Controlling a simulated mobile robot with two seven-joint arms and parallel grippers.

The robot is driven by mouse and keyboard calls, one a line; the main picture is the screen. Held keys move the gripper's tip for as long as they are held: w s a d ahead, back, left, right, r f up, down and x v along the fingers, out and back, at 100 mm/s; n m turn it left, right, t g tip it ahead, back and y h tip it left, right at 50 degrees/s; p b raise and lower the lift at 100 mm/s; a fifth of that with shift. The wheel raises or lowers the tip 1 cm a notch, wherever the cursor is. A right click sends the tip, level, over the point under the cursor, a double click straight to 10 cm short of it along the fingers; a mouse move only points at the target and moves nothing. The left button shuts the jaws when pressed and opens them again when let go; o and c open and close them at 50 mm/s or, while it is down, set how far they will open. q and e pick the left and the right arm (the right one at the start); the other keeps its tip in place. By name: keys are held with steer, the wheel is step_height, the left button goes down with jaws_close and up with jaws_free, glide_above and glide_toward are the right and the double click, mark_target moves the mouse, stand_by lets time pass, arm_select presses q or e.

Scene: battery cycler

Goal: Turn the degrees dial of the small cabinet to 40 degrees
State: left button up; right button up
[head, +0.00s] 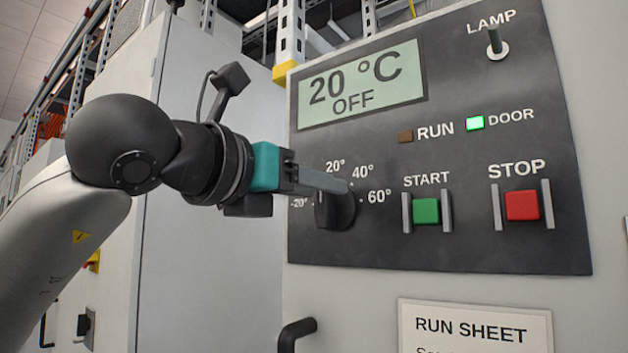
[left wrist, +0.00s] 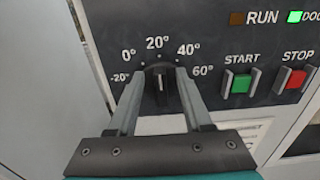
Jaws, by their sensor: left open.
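The degrees dial (head: 335,212) is a dark round knob on the cabinet's black panel, with marks from -20° to 60° around it. In the left wrist view the dial (left wrist: 159,84) has its ridge upright, in line with the 20° mark. The display (head: 361,84) reads 20 °C and OFF. My left gripper (head: 340,188) is open at the dial, partly covering it in the head view. In the left wrist view its two fingers (left wrist: 163,74) stand on either side of the knob; whether they touch it I cannot tell. My right gripper is not in view.
Right of the dial are the green START button (head: 426,210) and red STOP button (head: 522,205), between guard bars. A LAMP toggle (head: 494,42) sticks out above. The DOOR light (head: 475,123) glows green; the RUN light (head: 405,136) is dark. A black handle (head: 296,334) is below.

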arm_select(q)
steer(key=shift+w+d, duration=0.1)
steer(key=shift+w, duration=0.05)
steer(key=shift+c, duration=0.2)
jaws_close()
stand_by(0.3)
